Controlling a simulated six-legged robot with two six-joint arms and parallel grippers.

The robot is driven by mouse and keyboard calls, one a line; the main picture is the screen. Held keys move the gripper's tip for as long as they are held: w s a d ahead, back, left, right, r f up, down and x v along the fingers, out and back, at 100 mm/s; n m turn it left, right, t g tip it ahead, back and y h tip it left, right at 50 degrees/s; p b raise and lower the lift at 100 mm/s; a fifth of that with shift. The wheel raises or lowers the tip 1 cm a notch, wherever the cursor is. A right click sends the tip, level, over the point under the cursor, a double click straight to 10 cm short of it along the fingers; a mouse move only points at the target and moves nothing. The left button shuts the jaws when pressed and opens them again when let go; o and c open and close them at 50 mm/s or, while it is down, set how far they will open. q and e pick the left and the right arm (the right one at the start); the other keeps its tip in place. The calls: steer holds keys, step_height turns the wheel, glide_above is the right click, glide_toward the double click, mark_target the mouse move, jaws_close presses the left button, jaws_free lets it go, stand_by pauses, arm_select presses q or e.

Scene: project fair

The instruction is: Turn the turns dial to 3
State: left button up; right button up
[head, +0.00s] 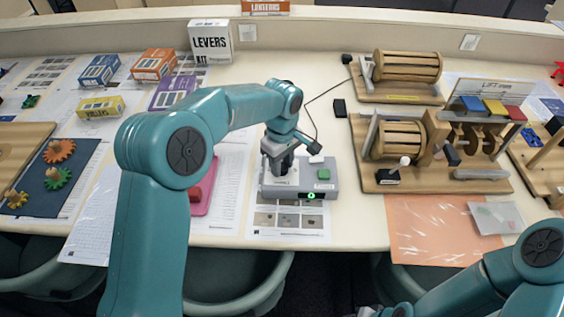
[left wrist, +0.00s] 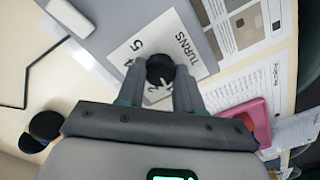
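The turns dial is a dark round knob (left wrist: 160,68) on a white label with the word TURNS and numerals; its pointer direction cannot be made out. It sits on the left part of a grey box (head: 330,186) with a green button (head: 323,174) and a small lit green display (head: 311,196). My left gripper (head: 284,163) is over the dial from above, its two fingers flanking the knob closely, seemingly touching both sides. The gripper hides most of the knob and part of the label. At the bottom edge in the head view, only a bit of my right gripper (head: 385,312) shows.
A pink tray (head: 203,200) stands close left of the box. Wooden winch models (head: 405,140) stand to the right, with an orange sheet (head: 425,228) in front. Gears on a dark mat (head: 45,190) lie far left, several kit boxes (head: 155,64) behind. A cable runs behind the box.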

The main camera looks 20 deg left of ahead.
arm_select(q)
steer(key=shift+m, duration=0.4)
steer(key=m, duration=0.7)
steer(key=shift+m, duration=0.3)
steer(key=m, duration=0.3)
steer(key=shift+m, duration=2.1)
steer(key=o, duration=1)
steer(key=shift+o, duration=0.2)
